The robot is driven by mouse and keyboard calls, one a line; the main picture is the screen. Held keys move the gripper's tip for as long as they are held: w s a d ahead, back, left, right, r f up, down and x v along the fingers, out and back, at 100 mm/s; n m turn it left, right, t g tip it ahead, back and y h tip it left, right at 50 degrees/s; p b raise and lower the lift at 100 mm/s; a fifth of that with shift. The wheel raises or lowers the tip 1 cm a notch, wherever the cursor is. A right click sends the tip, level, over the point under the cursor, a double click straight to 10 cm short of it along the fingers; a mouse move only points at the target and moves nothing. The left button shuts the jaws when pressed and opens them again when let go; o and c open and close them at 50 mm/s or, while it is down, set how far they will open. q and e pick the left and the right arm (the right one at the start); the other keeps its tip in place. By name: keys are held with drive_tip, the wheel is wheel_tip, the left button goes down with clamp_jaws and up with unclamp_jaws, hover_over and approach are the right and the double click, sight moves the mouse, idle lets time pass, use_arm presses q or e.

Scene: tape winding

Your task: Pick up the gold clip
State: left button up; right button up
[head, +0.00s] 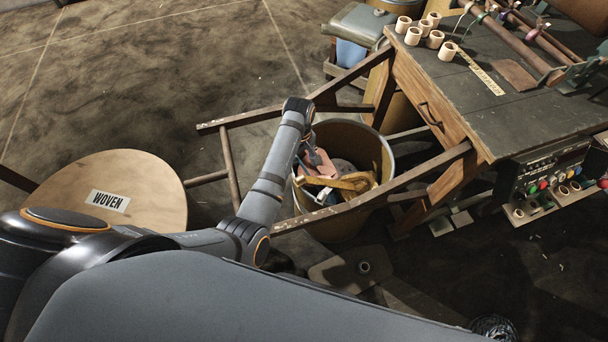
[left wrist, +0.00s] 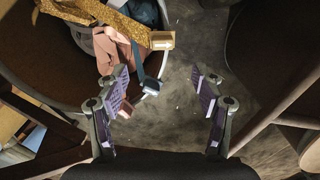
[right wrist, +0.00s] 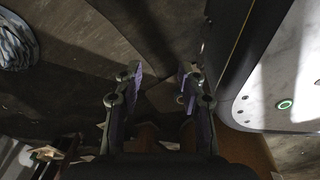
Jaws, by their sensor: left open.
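The gold clip (left wrist: 162,40) is a small gold block with a pale arrow mark, at the end of a glittery gold ribbon (left wrist: 122,22). In the left wrist view it hangs at the rim of a round bin. My left gripper (left wrist: 159,80) is open and empty, with the clip ahead of and between its fingertips, apart from them. In the head view my left arm reaches to the bin, and the gold ribbon (head: 347,183) shows inside it. My right gripper (right wrist: 160,72) is open and empty, away from the bin.
A blue-grey clip (left wrist: 152,86) and a pink clip (left wrist: 126,108) on their own ribbons hang close to my left fingers. The bin (head: 372,140) stands between wooden rails by a workbench (head: 520,110). A round board marked WOVEN (head: 135,175) is at left.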

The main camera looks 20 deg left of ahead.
use_arm(q)
drive_tip(key=shift+r, duration=0.1)
drive_tip(key=shift+s+f, duration=0.25)
drive_tip(key=b, duration=0.1)
hover_over(300, 178)
wheel_tip(300, 178, down, 4)
drive_tip(key=shift+w+f, duration=0.1)
drive_tip(key=shift+w, duration=0.05)
drive_tip(key=shift+f, duration=0.2)
wheel_tip(300, 178, down, 5)
drive_tip(key=shift+f+b, duration=0.1)
drive_tip(key=shift+b, duration=0.75)
drive_tip(key=c, duration=1)
use_arm(e)
drive_tip(key=w, duration=0.1)
drive_tip(key=w+f, duration=0.1)
drive_tip(key=shift+w+a+f, duration=0.1)
drive_tip(key=shift+w+a, duration=0.05)
drive_tip(key=shift+w, duration=0.25)
use_arm(q)
drive_tip(key=shift+r, duration=0.2)
